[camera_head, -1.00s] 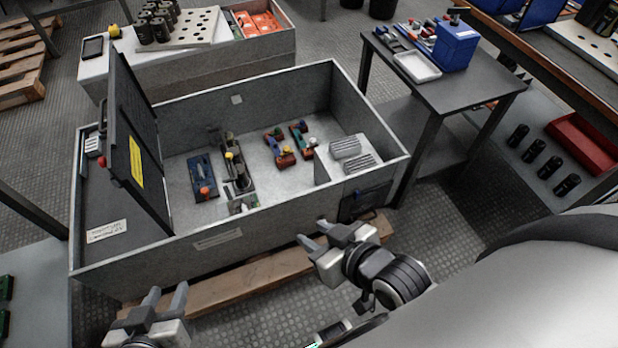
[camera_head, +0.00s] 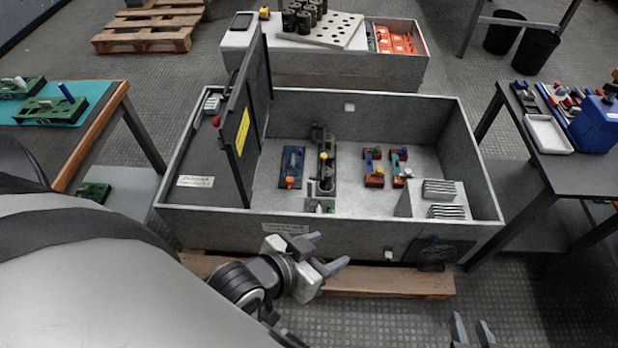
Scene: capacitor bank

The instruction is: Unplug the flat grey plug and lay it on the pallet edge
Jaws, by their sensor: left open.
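A large open grey box (camera_head: 345,228) stands on a wooden pallet (camera_head: 385,281), whose front edge shows below it. I cannot single out the flat grey plug for certain. A dark flat fitting (camera_head: 432,252) sits low on the box's front wall at the right, with a small pale piece (camera_head: 389,255) to its left. My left gripper (camera_head: 332,249) is open and empty, in front of the box's front wall, left of both. My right gripper (camera_head: 469,320) is at the bottom edge, its two fingers apart with nothing visible between them; its body is cut off.
The box's dark lid (camera_head: 243,135) stands raised at its left. Inside are coloured switch units (camera_head: 291,168) and two grey ribbed blocks (camera_head: 440,190). A dark table (camera_head: 560,175) stands at the right, a green-topped bench (camera_head: 75,110) at the left. Floor is clear at front right.

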